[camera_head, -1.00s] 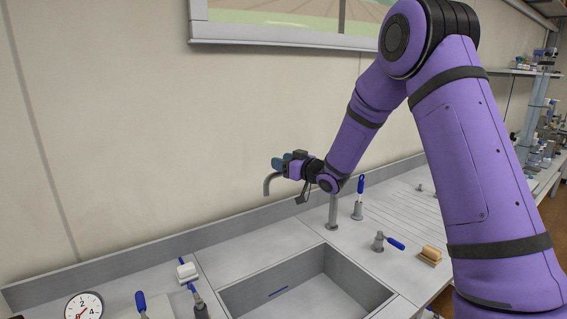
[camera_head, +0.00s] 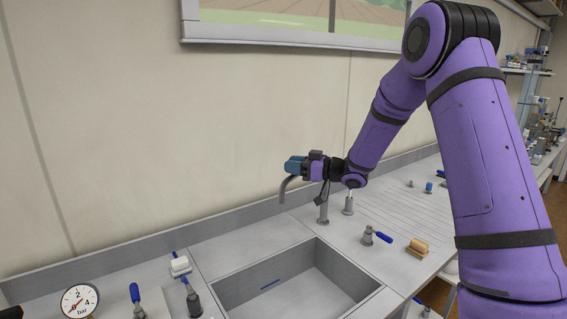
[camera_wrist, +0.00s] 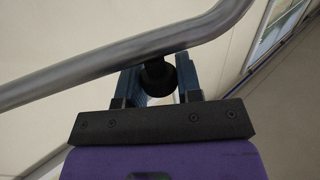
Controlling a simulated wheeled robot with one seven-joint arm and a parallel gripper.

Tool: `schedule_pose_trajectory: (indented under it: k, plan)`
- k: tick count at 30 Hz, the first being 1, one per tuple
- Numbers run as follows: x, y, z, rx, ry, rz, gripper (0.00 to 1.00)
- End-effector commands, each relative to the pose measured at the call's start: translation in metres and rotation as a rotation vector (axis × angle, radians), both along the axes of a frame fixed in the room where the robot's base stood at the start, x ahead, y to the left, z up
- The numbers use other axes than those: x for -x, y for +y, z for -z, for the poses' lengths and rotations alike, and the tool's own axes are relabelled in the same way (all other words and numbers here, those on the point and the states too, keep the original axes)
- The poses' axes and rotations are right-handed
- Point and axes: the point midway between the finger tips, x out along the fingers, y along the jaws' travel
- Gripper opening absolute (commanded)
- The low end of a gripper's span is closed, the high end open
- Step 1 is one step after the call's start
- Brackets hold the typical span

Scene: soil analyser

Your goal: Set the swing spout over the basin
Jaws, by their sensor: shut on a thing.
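The swing spout (camera_head: 286,186) is a bent grey metal tube. Its upright post (camera_head: 323,208) stands behind the right back corner of the basin (camera_head: 225,288). The spout's downturned end points left and toward me; in the head view it shows over the ledge behind the basin. My gripper (camera_head: 294,165) is at the spout. In the wrist view, my gripper (camera_wrist: 158,80) is shut on a black knob (camera_wrist: 157,78) under the tube (camera_wrist: 95,70). My arm hides part of the spout between post and end.
Blue-handled taps stand on the worktop at right (camera_head: 373,236) and left (camera_head: 190,297) of the basin. A brown-and-tan block (camera_head: 418,247) lies at right. A pressure gauge (camera_head: 80,300) is at front left. The wall (camera_head: 150,140) is close behind. The basin looks empty apart from a blue mark.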

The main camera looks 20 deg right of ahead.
Motion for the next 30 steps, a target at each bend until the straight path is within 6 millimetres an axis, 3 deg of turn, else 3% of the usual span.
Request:
schedule_pose_trajectory:
  k: [6,15,30]
  plan:
    - [0.030,-0.031,-0.001,-0.001,-0.002,-0.175,0.00]
    - [0.054,-0.064,0.000,-0.001,-0.001,-0.355,0.00]
    - [0.063,-0.080,0.000,-0.001,-0.001,-0.435,0.00]
